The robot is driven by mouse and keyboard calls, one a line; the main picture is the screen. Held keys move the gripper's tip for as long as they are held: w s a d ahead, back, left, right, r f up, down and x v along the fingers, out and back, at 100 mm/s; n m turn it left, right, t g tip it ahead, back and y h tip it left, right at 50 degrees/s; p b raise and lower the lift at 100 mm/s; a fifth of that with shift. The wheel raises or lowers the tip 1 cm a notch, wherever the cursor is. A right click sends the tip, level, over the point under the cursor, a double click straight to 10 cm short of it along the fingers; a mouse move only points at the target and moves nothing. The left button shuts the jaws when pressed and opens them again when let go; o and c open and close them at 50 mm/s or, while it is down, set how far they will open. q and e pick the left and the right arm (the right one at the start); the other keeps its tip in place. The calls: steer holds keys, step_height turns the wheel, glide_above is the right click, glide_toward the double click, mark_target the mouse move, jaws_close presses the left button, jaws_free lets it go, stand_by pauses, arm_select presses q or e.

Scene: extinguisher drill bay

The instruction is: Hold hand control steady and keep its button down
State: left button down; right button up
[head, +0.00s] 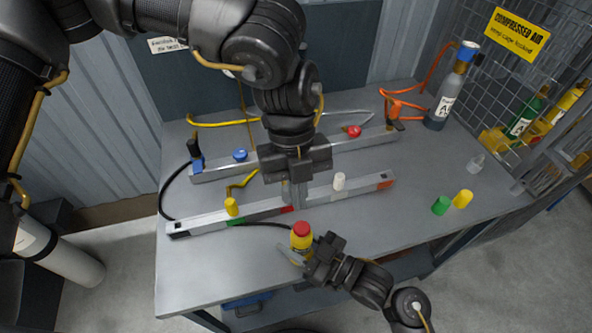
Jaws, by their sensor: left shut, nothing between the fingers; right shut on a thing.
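The hand control (301,242) is a small yellow body with a red button (301,229) on top. It stands about upright near the table's front edge. My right gripper (297,256) comes in from the lower right and is shut on it; its fingers partly hide the lower body. My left gripper (294,198) points down, shut and empty, over the middle of the front rail, behind the hand control in the picture. It appears apart from the red button. Whether the button is pressed in cannot be told.
Two grey rails lie across the table (210,275), with a yellow cap (231,206), a white cap (339,181), a blue knob (240,155) and a red knob (354,131) on them. Green (441,205) and yellow (463,199) pieces stand at right. A grey bottle (442,105) stands behind. The front-left tabletop is clear.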

mark_target(300, 226)
arm_select(q)
steer(key=shift+w+x, duration=0.15)
steer(key=shift+x, duration=0.8)
steer(key=shift+w+x, duration=0.2)
steer(key=shift+x, duration=0.8)
steer(key=shift+w+x, duration=0.15)
steer(key=shift+x, duration=0.8)
steer(key=shift+a+f, duration=0.15)
steer(key=shift+f, duration=0.1)
steer(key=shift+f, duration=1)
stand_by(0.6)
steer(key=s+d+v, duration=0.1)
steer(key=v, duration=1.3)
steer(key=shift+a+r, duration=0.3)
steer(key=shift+s, duration=0.1)
